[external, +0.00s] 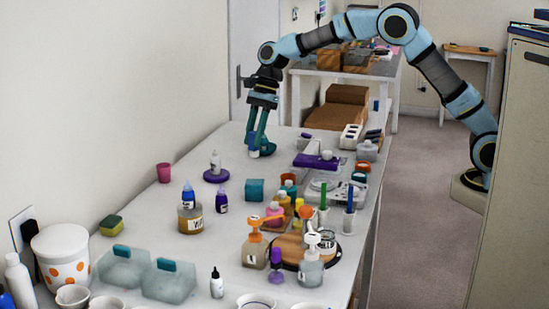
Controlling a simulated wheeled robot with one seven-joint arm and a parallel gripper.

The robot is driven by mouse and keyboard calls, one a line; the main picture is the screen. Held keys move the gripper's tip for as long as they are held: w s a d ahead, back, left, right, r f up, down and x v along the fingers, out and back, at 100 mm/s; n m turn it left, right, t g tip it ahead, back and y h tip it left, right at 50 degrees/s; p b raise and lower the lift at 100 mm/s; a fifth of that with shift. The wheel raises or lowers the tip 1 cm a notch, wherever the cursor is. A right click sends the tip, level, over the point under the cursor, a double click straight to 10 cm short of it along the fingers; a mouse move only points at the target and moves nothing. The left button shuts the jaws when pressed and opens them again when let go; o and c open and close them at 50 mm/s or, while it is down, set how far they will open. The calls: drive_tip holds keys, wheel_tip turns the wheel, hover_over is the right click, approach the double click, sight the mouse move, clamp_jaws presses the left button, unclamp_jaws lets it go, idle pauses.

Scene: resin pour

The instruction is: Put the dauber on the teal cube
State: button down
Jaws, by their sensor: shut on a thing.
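The teal cube (255,190) sits on the long white table, left of the cluster of bottles, with its top bare. My gripper (258,148) points down at the far end of the table, well behind the cube. It is shut on a small pale and blue thing (252,143), which seems to be the dauber; the fingers hide most of it. A round teal piece (268,149) shows right beside the fingertips. I cannot tell whether the held thing touches the table.
A white bottle (215,161) on a purple disc (216,176) stands between my gripper and the cube, to the left. Pump bottles (255,245) crowd the right front.

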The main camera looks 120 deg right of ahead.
drive_tip(key=shift+f+p, duration=0.8)
drive_tip(key=shift+f, duration=2.9)
drive_tip(key=shift+f, duration=0.1)
drive_tip(key=c, duration=0.7)
unclamp_jaws()
drive_tip(key=shift+o, duration=0.2)
drive_tip(key=b+v, duration=0.2)
drive_tip(key=v, duration=1)
drive_tip(key=shift+w, duration=0.1)
